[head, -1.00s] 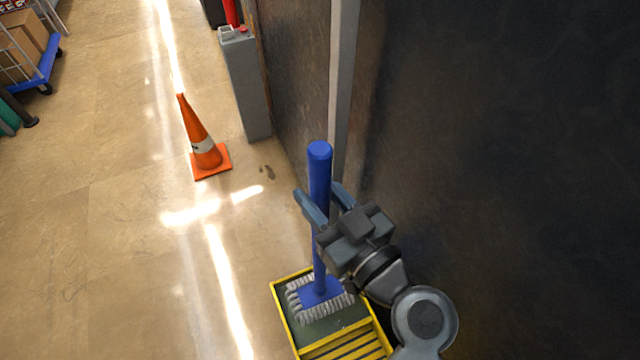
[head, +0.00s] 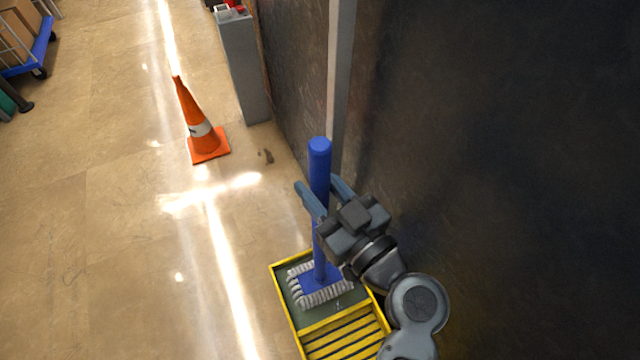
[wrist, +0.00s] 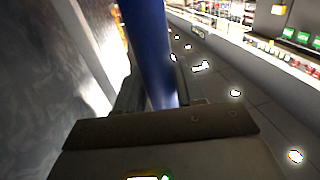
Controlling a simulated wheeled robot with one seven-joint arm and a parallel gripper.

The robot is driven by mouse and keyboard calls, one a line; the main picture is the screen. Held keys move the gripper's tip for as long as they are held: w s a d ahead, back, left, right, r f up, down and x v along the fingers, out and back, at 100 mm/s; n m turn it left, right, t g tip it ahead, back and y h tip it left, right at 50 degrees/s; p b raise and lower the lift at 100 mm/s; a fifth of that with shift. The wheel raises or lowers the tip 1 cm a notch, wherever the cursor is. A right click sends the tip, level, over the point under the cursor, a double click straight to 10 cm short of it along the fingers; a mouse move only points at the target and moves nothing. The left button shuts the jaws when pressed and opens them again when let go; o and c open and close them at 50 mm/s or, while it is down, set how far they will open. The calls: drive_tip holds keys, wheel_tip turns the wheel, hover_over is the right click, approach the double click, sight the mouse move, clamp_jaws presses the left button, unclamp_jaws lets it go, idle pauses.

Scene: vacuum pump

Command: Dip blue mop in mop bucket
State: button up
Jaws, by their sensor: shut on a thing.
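The blue mop (head: 319,165) stands nearly upright in the head view, with its grey-white fringed head low down. My gripper (head: 322,196) is shut on the mop's handle, below its top end. The handle also shows between the fingers in the wrist view (wrist: 150,50). The yellow mop bucket (head: 283,300) is on the floor below my gripper, with a slatted yellow part at its near end. The mop head appears within the bucket's dark green far compartment. I cannot tell how deep it sits or whether it touches the bottom.
A dark wall (head: 500,180) rises close on the right. An orange cone (head: 201,130) stands ahead on the left, near a grey cabinet-like box (head: 243,70) by the wall. A blue cart (head: 40,52) is at the far left. The floor left of the bucket is clear.

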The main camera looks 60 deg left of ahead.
drive_tip(key=shift+f+b, duration=2.85)
drive_tip(key=shift+b, duration=0.65)
drive_tip(key=shift+f+b, duration=0.5)
drive_tip(key=shift+b, duration=0.15)
drive_tip(key=shift+s+f+b, duration=0.1)
drive_tip(key=shift+f+b, duration=0.4)
drive_tip(key=shift+b, duration=0.1)
idle(1.6)
drive_tip(key=shift+r, duration=0.1)
drive_tip(key=shift+r+p, duration=1.65)
drive_tip(key=shift+r, duration=2.15)
